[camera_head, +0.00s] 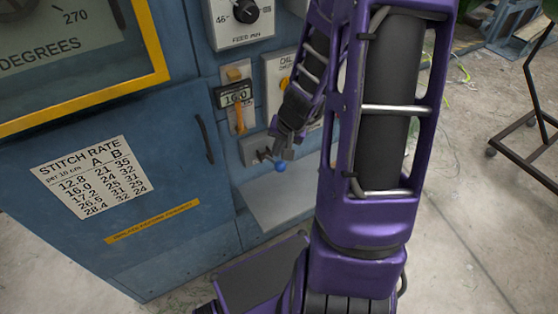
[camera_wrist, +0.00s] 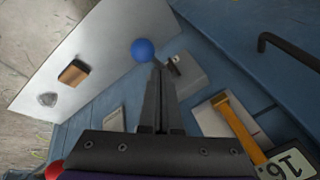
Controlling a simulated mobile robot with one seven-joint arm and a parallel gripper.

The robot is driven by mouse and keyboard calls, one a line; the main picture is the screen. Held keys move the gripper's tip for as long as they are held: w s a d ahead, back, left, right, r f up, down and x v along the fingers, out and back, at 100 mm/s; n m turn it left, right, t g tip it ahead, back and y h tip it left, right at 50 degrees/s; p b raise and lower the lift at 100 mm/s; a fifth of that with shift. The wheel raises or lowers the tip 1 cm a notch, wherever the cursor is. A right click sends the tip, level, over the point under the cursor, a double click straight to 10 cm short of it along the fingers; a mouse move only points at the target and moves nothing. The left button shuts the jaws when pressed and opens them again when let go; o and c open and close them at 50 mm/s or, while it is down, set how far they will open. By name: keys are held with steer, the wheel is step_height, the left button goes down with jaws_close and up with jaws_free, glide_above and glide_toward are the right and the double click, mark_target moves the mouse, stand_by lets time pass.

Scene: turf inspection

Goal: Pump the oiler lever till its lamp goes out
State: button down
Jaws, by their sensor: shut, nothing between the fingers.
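The oiler lever ends in a blue ball knob (camera_head: 280,167), low on the blue machine in the head view. The knob also shows in the wrist view (camera_wrist: 143,50). Its grey mounting box (camera_head: 256,150) is fixed to the machine front. My gripper (camera_head: 287,153) is shut and empty, with its fingertips close by the knob. In the wrist view the tips (camera_wrist: 158,70) look just short of the ball; I cannot tell whether they touch. The oil panel (camera_head: 272,68) is partly hidden by my arm. An amber lamp (camera_head: 284,84) shows at its edge and looks orange.
A grey shelf (camera_head: 285,205) juts out below the lever; a brown block (camera_wrist: 73,73) lies on it. An orange lever (camera_head: 239,115) sits under the 16.0 display (camera_head: 234,97). A black door handle (camera_head: 204,138) is left. A dark metal frame (camera_head: 525,130) stands right.

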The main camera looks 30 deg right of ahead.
mark_target(278, 162)
steer(key=shift+f, duration=0.1)
stand_by(0.3)
steer(key=shift+s+f+b, duration=0.2)
steer(key=shift+f+b, duration=0.15)
steer(key=shift+b, duration=0.4)
steer(key=shift+s+f+b, duration=0.25)
steer(key=shift+f+b, duration=0.25)
steer(key=shift+b, duration=0.2)
steer(key=shift+s+f+b, duration=0.2)
steer(key=shift+f+b, duration=0.3)
steer(key=shift+b, duration=0.2)
stand_by(0.9)
steer(key=shift+s+f, duration=0.35)
steer(key=shift+f, duration=0.3)
steer(key=shift+s+f, duration=0.3)
steer(key=shift+f, duration=0.4)
steer(key=shift+s+f, duration=0.35)
steer(key=shift+f, duration=0.3)
stand_by(1.8)
steer(key=shift+r, duration=0.1)
stand_by(0.4)
